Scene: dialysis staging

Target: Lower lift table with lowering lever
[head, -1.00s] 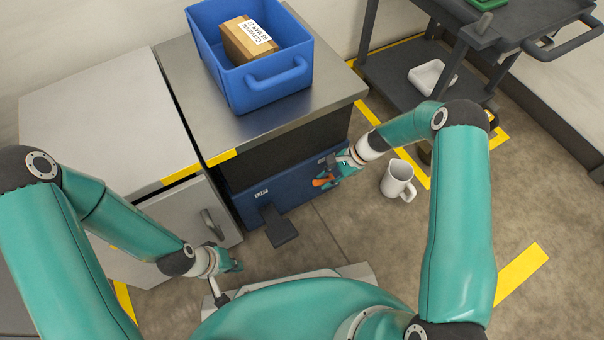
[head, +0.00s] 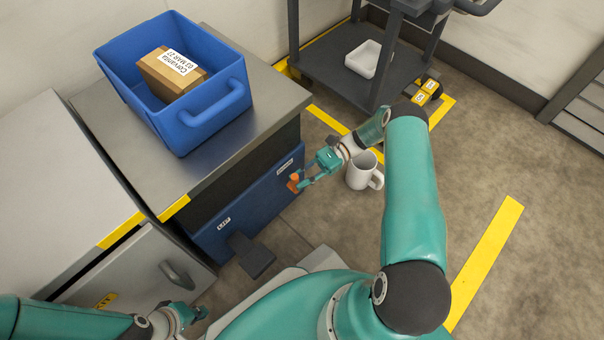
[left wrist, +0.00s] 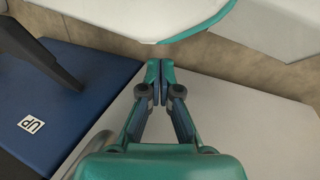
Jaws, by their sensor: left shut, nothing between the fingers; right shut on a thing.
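The lift table has a bare steel top (head: 268,98), dark sides and a blue base (head: 232,222) with small white labels. The orange lowering lever (head: 294,183) shows at the right end of the blue base. My right gripper (head: 300,181) is shut on this lever; its fingers partly hide it. A black foot pedal (head: 251,255) sticks out low at the front. My left gripper (head: 196,312) is low in front of the grey cabinet, shut and empty. In the left wrist view its fingertips (left wrist: 153,68) are together, with a label reading UP on the blue surface.
A blue bin (head: 173,88) with a labelled cardboard box (head: 172,73) stands on the steel top. A grey cabinet (head: 60,190) adjoins the table on the left. A white mug (head: 361,172) stands on the floor close to my right gripper. A dark cart (head: 335,68) stands behind.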

